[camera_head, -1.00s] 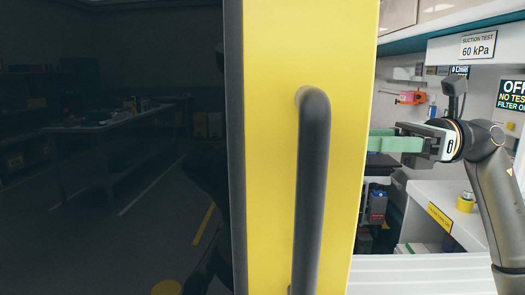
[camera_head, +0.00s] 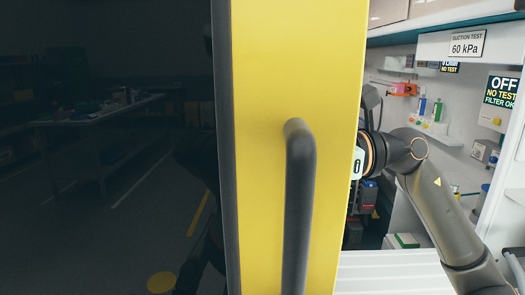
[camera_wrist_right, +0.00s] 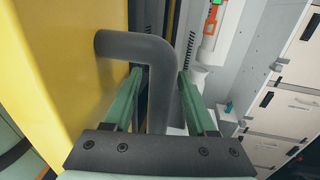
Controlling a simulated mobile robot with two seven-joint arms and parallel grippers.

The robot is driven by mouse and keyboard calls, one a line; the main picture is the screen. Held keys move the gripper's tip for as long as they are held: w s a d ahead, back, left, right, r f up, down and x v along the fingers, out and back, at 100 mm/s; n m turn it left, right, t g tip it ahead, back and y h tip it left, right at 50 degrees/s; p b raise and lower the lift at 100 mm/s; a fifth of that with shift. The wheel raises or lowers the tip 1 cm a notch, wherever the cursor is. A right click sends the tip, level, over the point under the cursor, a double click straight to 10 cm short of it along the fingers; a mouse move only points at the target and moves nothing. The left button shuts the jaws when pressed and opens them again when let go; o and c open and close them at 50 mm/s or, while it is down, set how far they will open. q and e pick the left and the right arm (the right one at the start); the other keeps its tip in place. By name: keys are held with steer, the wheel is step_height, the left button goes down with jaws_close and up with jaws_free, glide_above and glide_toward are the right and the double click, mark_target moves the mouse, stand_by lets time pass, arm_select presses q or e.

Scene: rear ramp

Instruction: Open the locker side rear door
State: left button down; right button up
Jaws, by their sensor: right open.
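The yellow door panel (camera_head: 265,90) stands upright in the middle of the head view, with a dark glassy pane (camera_head: 110,140) on its left. A dark grey handle (camera_head: 299,210) runs down its near face. My right arm comes in from the right; its gripper is hidden behind the panel's right edge. In the right wrist view, my right gripper (camera_wrist_right: 160,82) has its green fingers apart, one on each side of a bent dark bar (camera_wrist_right: 150,48) fixed to a yellow surface (camera_wrist_right: 65,70). I cannot tell whether the fingers touch it. My left gripper is out of view.
Right of the panel is a bright interior with a shelf and signs, including a suction test sign (camera_head: 467,43) and an OFF sign (camera_head: 501,91). White slats (camera_head: 390,275) lie low beside the panel.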

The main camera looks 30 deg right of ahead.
jaws_close()
stand_by(0.5)
stand_by(1.0)
